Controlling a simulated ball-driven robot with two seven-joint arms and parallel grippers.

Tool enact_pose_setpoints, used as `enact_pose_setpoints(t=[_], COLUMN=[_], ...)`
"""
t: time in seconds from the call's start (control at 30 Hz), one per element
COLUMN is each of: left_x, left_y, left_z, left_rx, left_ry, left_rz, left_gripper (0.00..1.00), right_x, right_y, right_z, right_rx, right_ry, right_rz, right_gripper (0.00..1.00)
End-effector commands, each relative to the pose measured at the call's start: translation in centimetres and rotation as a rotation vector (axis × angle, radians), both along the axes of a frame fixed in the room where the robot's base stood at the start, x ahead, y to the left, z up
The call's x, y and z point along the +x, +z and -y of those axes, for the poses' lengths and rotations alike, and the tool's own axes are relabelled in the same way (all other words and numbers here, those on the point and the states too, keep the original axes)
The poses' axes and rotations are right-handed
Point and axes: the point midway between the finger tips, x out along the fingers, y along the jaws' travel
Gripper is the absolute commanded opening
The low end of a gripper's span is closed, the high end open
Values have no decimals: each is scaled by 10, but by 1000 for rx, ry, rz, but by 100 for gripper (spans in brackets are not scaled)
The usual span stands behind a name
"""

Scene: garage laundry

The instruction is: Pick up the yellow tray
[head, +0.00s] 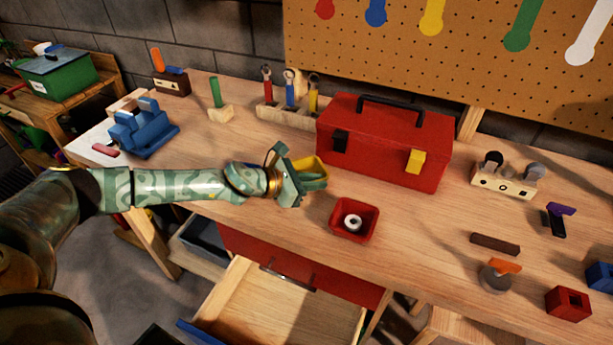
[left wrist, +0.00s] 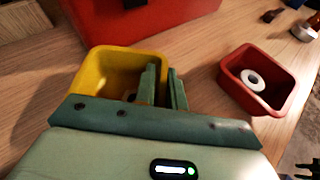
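The yellow tray (head: 314,165) is on the workbench in front of the red toolbox, partly hidden by my left gripper in the head view. In the left wrist view the yellow tray (left wrist: 112,62) is open-topped, with a small dark item inside. My left gripper (head: 316,181) is at its near right side. In the left wrist view its two green fingers (left wrist: 165,88) are close together, one inside the tray and one outside, with the right wall between them. Whether the tray's base touches the bench is hidden. My right gripper is not in view.
The red toolbox (head: 385,140) stands just behind the tray. A red tray (head: 341,233) holding a white ring (head: 352,222) is to the right. A blue vise (head: 145,132) and tool rack (head: 286,117) stand further left. An open drawer (head: 270,305) juts out below the bench.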

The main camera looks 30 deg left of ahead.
Motion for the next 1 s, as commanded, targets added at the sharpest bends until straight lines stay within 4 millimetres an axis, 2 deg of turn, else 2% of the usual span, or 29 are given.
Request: enact_pose_setpoints(t=[0.37, 0.53, 0.8, 1.0], left_x=[0, 0, -1, -25], left_y=[0, 7, 39, 69], left_z=[0, 0, 1, 7], left_rx=[0, 1, 2, 1], left_ry=[0, -1, -2, -3], left_rz=[0, 2, 5, 5], left_gripper=[0, 0, 0, 0], right_x=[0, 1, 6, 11], right_y=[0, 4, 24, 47], right_z=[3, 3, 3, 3], right_rx=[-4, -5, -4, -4], right_ry=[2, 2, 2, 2], right_rz=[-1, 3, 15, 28], right_gripper=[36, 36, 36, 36])
